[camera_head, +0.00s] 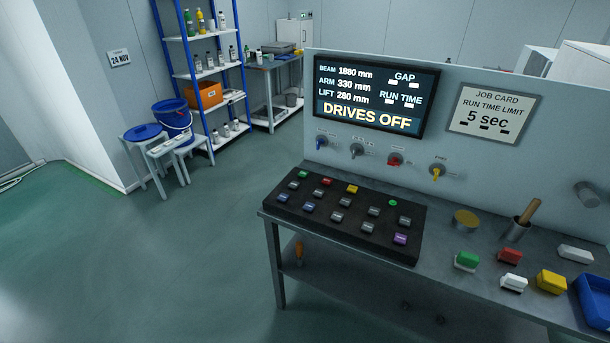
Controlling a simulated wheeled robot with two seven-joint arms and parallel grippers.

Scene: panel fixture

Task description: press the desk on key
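A black key desk (275,217) lies on the grey bench and carries several small coloured keys. Along its back row are a green key (303,174), a red key (327,181) and a yellow key (352,189). A round green button or lamp (393,202) is at its right, and a purple key (400,238) is near its front right. The other keys are grey or blue. Key labels are too small to read, so I cannot tell which is desk on. The screen (374,95) reads DRIVES OFF. Neither of my grippers is in view.
Behind the desk, a panel holds several coloured knobs (395,160) and a job card (493,112). Open floor lies left.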

